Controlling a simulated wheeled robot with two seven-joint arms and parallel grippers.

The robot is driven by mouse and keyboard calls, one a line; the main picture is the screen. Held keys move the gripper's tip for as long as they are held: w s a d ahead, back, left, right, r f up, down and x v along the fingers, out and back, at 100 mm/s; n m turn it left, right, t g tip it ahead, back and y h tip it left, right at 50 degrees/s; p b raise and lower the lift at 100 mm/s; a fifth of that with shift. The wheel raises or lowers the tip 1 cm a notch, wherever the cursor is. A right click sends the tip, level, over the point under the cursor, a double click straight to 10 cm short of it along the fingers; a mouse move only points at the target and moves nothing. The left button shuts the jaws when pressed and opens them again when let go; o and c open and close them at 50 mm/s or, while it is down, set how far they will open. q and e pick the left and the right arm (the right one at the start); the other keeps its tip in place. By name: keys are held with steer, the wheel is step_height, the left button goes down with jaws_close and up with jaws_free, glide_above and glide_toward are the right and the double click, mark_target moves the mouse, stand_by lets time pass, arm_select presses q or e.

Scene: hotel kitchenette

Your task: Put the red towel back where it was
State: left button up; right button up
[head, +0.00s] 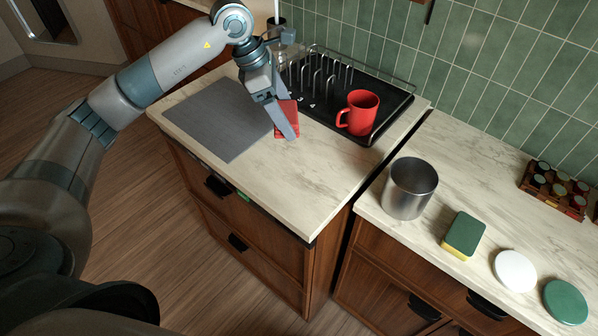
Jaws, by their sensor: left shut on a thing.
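The red towel (287,126) is a small red folded piece at the counter, just right of the grey mat (222,118). My left gripper (282,118) reaches down from above and is shut on the red towel; its fingers hide part of it. I cannot tell whether the towel touches the counter. My right gripper is not in view.
A black dish rack (392,112) with wire slots stands behind, with a red mug (359,113) on its right part. To the right are a metal canister (409,188), a green-yellow sponge (463,236), a white disc (515,271), a green disc (565,301) and a jar rack (556,189).

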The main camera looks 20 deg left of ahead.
arm_select(q)
steer(key=s+d+r+m, duration=0.1)
steer(key=s+d+m, duration=0.1)
steer(key=s+d, duration=0.4)
steer(key=s+d+r+m+g+p, duration=0.1)
steer(key=s+d, duration=0.6)
steer(key=d, duration=0.8)
steer(key=shift+s+r+m+g+h, duration=0.15)
steer(key=shift+r+m+g+h, duration=0.15)
steer(key=shift+r+m, duration=0.35)
steer(key=a+f+p, duration=0.1)
steer(key=a+f, duration=0.1)
steer(key=a, duration=0.1)
steer(key=w+a+f+p, duration=0.1)
steer(key=a+f+p, duration=0.1)
steer(key=a, duration=0.2)
steer(key=w+a+f+p, duration=0.1)
steer(key=a+f, duration=0.1)
steer(key=a, duration=0.1)
steer(key=shift+w+a+f+p, duration=0.1)
steer(key=shift+a+p, duration=0.1)
steer(key=shift+p, duration=0.1)
steer(key=shift+w+a+f, duration=0.1)
steer(key=shift+a+f, duration=0.25)
steer(key=shift+a, duration=0.1)
steer(key=shift+f, duration=0.1)
